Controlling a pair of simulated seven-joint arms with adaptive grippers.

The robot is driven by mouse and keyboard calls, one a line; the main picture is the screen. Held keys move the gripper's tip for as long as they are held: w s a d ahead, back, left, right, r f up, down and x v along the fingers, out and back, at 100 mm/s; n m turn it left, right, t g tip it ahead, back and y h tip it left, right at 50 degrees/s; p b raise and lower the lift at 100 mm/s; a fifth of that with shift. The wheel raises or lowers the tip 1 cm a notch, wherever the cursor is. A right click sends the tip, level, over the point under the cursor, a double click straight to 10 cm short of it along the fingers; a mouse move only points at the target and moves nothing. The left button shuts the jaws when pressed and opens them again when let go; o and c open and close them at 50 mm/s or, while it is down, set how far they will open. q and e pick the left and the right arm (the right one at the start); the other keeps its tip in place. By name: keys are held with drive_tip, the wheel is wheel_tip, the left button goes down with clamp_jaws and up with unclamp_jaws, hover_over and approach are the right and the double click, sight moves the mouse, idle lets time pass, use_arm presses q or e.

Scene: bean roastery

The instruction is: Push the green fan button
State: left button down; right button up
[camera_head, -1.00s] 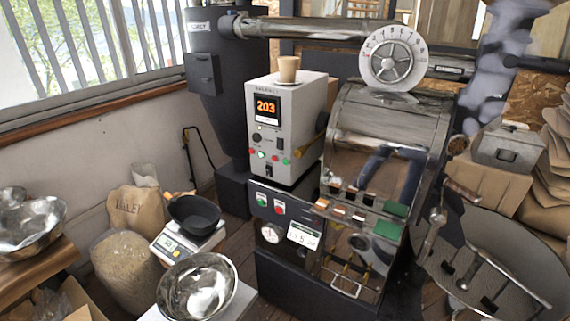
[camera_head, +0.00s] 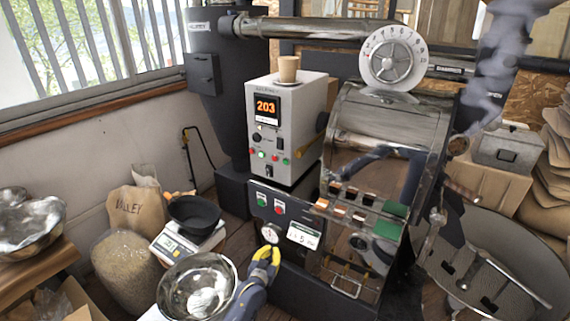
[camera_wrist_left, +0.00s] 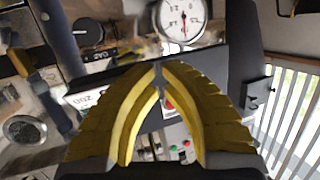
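A round green button (camera_head: 262,200) sits beside a red button (camera_head: 280,207) on the black lower panel of the roaster. Above it, the grey control box (camera_head: 288,130) has a row of small red and green buttons (camera_head: 262,155); I cannot read their labels. My left gripper (camera_head: 266,257), with yellow fingers, is below the black panel, in front of the gauge's lower edge and apart from the buttons. In the left wrist view its fingertips (camera_wrist_left: 158,66) meet with nothing held. The red button (camera_wrist_left: 168,104) shows between the fingers; the lower panel's green button is hidden there. My right gripper is out of view.
A metal bowl (camera_head: 182,302) stands close left of my left arm. A black pan (camera_head: 194,214) rests on a scale (camera_head: 176,246) further left. The roaster drum (camera_head: 385,125) is on the right.

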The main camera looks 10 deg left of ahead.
use_arm(q)
drive_tip(key=w+r+n+t, duration=0.1)
drive_tip(key=w+r+t, duration=0.15)
drive_tip(key=r, duration=0.75)
drive_tip(key=w+r+t, duration=0.2)
drive_tip(key=w+r, duration=0.2)
drive_tip(key=r, duration=0.7)
drive_tip(key=n+t+y, duration=0.1)
drive_tip(key=t+y, duration=0.1)
drive_tip(key=t, duration=0.2)
approach(286, 162)
drive_tip(key=s+a+r, duration=0.3)
drive_tip(key=a+r, duration=0.3)
drive_tip(key=shift+w+a+r, duration=0.1)
drive_tip(key=shift+a+r, duration=0.05)
drive_tip(key=shift+r, duration=0.05)
drive_tip(key=w+d, duration=0.3)
drive_tip(key=w, duration=0.5)
drive_tip(key=shift+w+d, duration=0.2)
drive_tip(key=shift+w, duration=0.15)
drive_tip(key=shift+w, duration=0.15)
